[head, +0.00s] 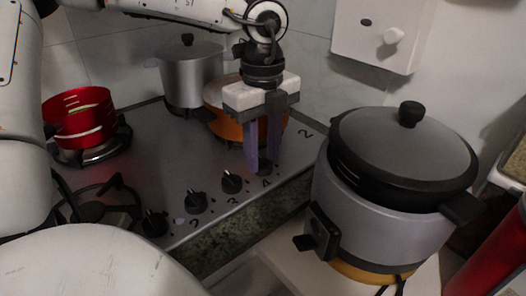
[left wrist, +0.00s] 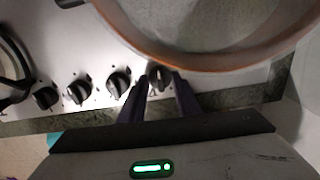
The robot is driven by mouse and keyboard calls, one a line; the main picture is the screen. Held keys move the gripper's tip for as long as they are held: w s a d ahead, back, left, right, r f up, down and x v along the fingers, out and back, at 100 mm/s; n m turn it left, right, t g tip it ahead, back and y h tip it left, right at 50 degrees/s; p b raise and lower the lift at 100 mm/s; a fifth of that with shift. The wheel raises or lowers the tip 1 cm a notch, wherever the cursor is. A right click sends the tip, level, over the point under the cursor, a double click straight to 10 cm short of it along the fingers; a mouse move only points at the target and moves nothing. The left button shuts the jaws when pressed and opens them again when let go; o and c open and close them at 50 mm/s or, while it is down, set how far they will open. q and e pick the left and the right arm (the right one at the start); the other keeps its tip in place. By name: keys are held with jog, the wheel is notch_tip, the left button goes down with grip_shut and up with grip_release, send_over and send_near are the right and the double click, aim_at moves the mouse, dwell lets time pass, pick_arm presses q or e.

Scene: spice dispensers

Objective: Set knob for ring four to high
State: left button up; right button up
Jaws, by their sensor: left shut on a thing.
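The stove (head: 170,165) has a row of black knobs along its front edge. The knob for ring four (left wrist: 158,76) is the rightmost, by the printed 4 in the head view. My left gripper (head: 262,166) comes down on it from above, and its purple fingers are shut on the knob, one on each side. The fingers partly hide the knob in the head view. In the left wrist view it sits between the fingertips, but its exact setting is hard to tell. My right gripper is not in view.
An orange pan (head: 222,124) stands right behind the gripper, with its rim close to the knob in the wrist view. A lidded steel pot (head: 190,78) and a red pot (head: 78,118) stand on the stove. A large rice cooker (head: 375,200) is close on the right.

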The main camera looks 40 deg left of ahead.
pick_arm(q)
jog(key=shift+f+m+b, duration=0.1)
jog(key=shift+m+b, duration=1.2)
jog(key=shift+m, duration=0.3)
jog(key=m+b, duration=0.1)
jog(key=m, duration=0.3)
jog(key=shift+m+b, duration=0.35)
jog(key=shift+m, duration=0.85)
jog(key=shift+r, duration=0.2)
jog(key=o, duration=1.1)
jog(key=shift+c, duration=0.2)
